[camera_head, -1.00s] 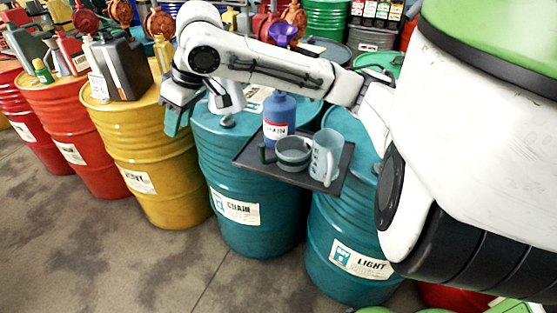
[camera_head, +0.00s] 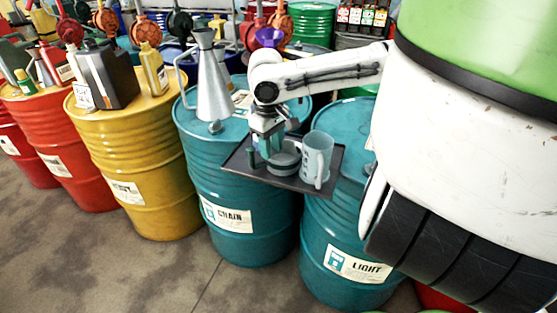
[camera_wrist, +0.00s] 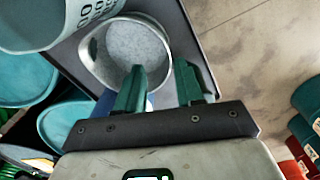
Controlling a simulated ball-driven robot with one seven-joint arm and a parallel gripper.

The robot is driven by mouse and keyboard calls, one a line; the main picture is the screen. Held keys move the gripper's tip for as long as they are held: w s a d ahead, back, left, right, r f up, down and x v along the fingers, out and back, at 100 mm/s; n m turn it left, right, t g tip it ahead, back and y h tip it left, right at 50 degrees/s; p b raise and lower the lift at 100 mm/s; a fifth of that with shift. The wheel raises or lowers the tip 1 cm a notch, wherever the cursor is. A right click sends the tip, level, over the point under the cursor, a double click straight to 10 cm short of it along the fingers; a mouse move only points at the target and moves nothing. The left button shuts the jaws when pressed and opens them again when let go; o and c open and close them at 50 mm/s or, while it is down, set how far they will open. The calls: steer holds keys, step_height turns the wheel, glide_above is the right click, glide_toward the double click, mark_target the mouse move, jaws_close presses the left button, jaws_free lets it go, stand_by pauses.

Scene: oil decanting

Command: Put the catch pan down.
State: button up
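A low round grey pan (camera_head: 284,163), which I take to be the catch pan, sits on a dark flat tray (camera_head: 238,165). It also shows from above in the wrist view (camera_wrist: 135,42), empty inside. My gripper (camera_head: 266,152) points down at the pan's left side and hides part of it. In the wrist view my gripper (camera_wrist: 160,72) has its two green fingers apart, one over the pan's inside and one outside its rim, with a gap between them. I see no firm grip on the wall.
A pale blue mug (camera_head: 316,158) stands right beside the pan. A blue bottle (camera_wrist: 105,103) is mostly hidden by my arm. The tray lies across teal drums (camera_head: 245,215) and overhangs their front. A tall grey funnel (camera_head: 213,85) stands behind left. The floor in front is clear.

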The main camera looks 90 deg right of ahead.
mark_target(270, 170)
steer(key=f, duration=0.5)
steer(key=shift+w+a, duration=0.15)
steer(key=shift+w, duration=0.05)
steer(key=shift+c, duration=0.2)
jaws_close()
